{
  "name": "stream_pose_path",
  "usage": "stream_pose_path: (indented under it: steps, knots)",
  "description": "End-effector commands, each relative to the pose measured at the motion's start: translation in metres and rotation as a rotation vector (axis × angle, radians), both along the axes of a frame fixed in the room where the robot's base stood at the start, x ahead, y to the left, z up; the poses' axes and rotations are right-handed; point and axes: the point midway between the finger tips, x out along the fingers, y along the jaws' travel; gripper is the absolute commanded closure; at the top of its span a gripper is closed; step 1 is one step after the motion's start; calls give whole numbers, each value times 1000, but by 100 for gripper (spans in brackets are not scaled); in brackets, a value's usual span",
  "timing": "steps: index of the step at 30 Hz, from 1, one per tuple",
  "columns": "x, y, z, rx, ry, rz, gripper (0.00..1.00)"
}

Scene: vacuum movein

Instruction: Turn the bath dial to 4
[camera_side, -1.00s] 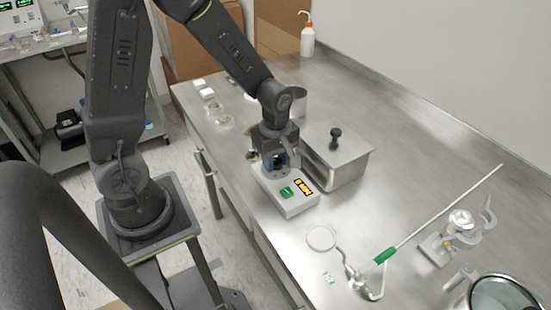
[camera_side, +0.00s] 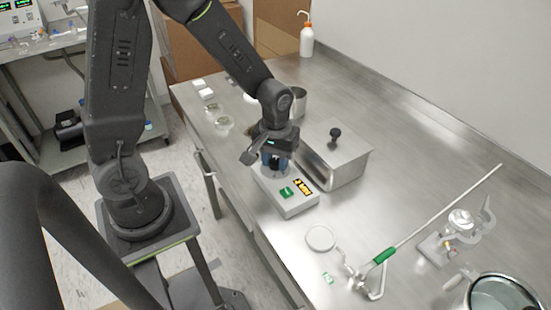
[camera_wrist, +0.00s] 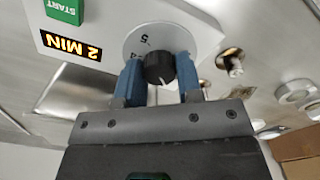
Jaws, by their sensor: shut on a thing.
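The bath dial's black knob (camera_wrist: 159,68) sits on a pale round plate (camera_wrist: 165,38) on the white control box. A "5" shows on the plate, with another mark partly hidden beside a finger. A white line shows on the knob's side nearest my gripper. My gripper (camera_wrist: 159,76) has its blue fingers on either side of the knob and is shut on it. In the side view my gripper (camera_side: 274,165) points down over the far end of the control box (camera_side: 288,202) and hides the dial.
The box has a green START button (camera_wrist: 65,9) and an orange display (camera_wrist: 71,45) reading "2 MIN". A lidded metal bath (camera_side: 336,155) stands close to the right of my gripper. A ring stand clamp with a green-handled rod (camera_side: 384,256) lies nearer the front.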

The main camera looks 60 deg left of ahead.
Motion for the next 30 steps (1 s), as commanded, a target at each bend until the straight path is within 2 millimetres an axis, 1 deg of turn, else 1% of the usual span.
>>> stream_pose_path:
  steps: [30]
  knots:
    - [1,-2,1,0,-1,-966,90]
